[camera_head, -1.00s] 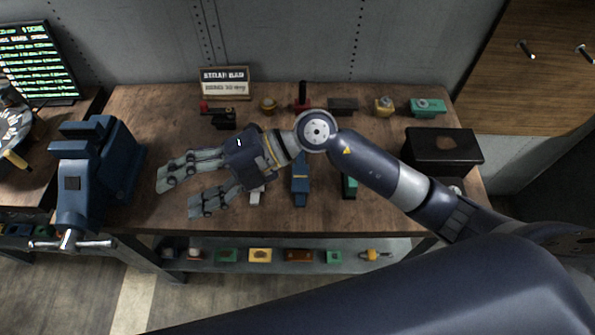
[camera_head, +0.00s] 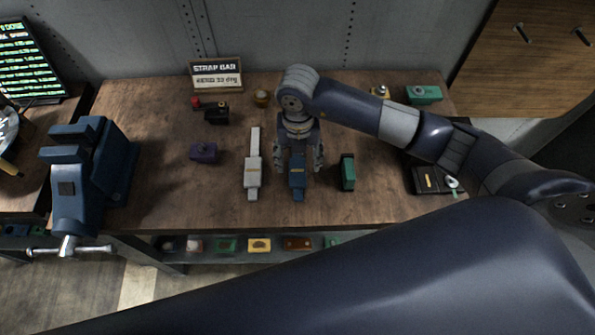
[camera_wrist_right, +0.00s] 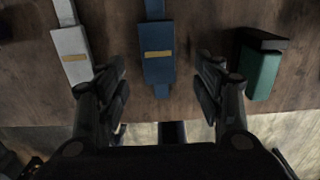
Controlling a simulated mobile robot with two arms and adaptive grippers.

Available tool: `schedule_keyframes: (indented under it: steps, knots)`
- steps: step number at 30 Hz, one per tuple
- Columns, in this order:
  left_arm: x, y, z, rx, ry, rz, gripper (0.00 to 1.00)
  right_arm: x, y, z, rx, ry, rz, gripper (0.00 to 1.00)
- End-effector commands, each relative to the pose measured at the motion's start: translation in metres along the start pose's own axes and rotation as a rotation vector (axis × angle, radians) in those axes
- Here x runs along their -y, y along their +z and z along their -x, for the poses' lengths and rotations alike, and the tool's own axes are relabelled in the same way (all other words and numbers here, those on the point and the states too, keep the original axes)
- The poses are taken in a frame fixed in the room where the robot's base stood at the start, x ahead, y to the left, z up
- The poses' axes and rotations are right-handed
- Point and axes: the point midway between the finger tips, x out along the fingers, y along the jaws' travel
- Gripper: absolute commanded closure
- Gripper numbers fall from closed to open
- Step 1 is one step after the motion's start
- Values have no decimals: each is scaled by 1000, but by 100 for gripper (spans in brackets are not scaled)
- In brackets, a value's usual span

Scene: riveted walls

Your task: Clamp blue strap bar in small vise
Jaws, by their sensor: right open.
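The blue strap bar (camera_head: 297,178) lies on the workbench with its length running from back to front; it also shows in the right wrist view (camera_wrist_right: 158,52). My right gripper (camera_head: 299,168) is open above it, with one finger on each side of the bar and no visible contact. In the right wrist view my right gripper (camera_wrist_right: 164,85) has its fingers spread, and the bar lies between and beyond them. The blue vise (camera_head: 85,170) stands at the bench's left end, its handle at the front; its jaw gap looks empty. My left gripper is not in view.
A grey-white strap bar (camera_head: 253,170) lies left of the blue one and a green block (camera_head: 347,172) lies to the right. A purple block (camera_head: 204,153), a sign (camera_head: 216,75) and a dark box (camera_head: 425,180) are also on the bench (camera_head: 165,195).

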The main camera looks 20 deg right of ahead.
Motion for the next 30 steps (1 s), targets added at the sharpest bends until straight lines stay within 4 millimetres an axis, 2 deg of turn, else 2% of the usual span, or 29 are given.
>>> schedule_keyframes:
  steps: [5,10,15,23,30]
  knots:
    - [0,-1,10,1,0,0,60,-1,-1,-10,-3,1,0,38]
    - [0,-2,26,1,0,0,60,-1,-3,-33,-5,0,1,38]
    - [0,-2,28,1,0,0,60,-2,-2,-52,-2,3,1,38]
    - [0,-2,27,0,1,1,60,-2,-2,-56,0,3,2,38]
    - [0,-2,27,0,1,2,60,-2,-2,-56,0,3,2,90]
